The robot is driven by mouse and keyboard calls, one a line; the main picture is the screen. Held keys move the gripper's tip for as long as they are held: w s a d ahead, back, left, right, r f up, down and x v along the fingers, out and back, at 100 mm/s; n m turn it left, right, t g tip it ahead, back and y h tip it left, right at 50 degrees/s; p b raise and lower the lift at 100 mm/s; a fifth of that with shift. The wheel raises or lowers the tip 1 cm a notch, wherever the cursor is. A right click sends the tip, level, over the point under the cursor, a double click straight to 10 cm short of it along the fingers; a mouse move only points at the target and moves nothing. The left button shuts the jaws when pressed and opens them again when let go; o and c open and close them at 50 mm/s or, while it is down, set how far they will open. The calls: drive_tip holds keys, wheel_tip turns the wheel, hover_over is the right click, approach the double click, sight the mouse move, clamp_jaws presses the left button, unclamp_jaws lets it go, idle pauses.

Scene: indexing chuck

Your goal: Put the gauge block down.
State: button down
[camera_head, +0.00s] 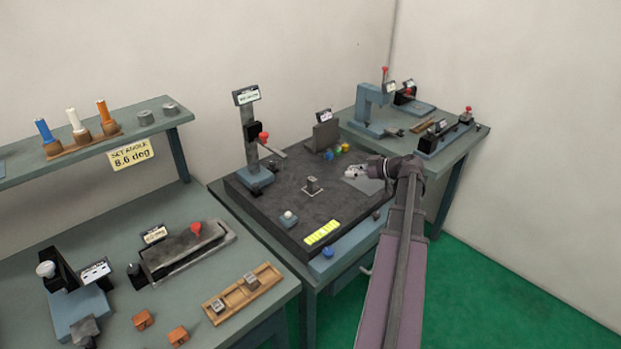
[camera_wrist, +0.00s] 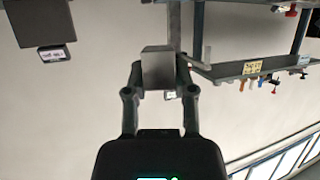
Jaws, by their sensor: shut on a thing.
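My gripper (camera_head: 362,171) is above the right part of the dark surface plate (camera_head: 290,215) in the head view. In the wrist view my gripper (camera_wrist: 159,75) is shut on a plain grey block, the gauge block (camera_wrist: 157,69), which sits between the two fingertips. In the head view the held block is too small to make out from the fingers. I cannot tell the exact height of the block above the plate. A flat grey patch (camera_head: 371,186) shows on the plate just below my gripper.
A small metal block on a base (camera_head: 312,185) stands mid-plate. A stand with a red knob (camera_head: 255,150) is at the left back, and a dark upright block (camera_head: 326,134) at the back. Small coloured pieces (camera_head: 337,151) and a yellow strip (camera_head: 322,232) lie on the plate. Bare plate shows between them.

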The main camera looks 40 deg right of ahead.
drive_tip(key=shift+s+d, duration=0.15)
drive_tip(key=shift+d, duration=0.05)
drive_tip(key=shift+a, duration=0.1)
drive_tip(key=shift+w+a+f, duration=0.1)
drive_tip(key=shift+w+a, duration=0.1)
drive_tip(key=shift+a, duration=0.1)
drive_tip(key=w+a+m+h+b, duration=0.1)
drive_tip(key=w+a+m+h, duration=0.1)
drive_tip(key=a, duration=0.6)
drive_tip(key=w+a+f+m+t+h+b, duration=0.1)
drive_tip(key=w+a+h, duration=0.1)
drive_tip(key=a, duration=0.7)
drive_tip(key=shift+w+a+f+m, duration=0.2)
drive_tip(key=shift+w+f+m, duration=0.15)
drive_tip(key=shift+w, duration=0.2)
drive_tip(key=w+d, duration=0.3)
drive_tip(key=d, duration=0.1)
drive_tip(key=w+d+f+b, duration=0.1)
drive_tip(key=w+d, duration=0.2)
drive_tip(key=d, duration=0.1)
drive_tip(key=w+d, duration=0.2)
drive_tip(key=d, duration=0.1)
drive_tip(key=shift+w+d+f, duration=0.15)
drive_tip(key=shift+w+d, duration=0.25)
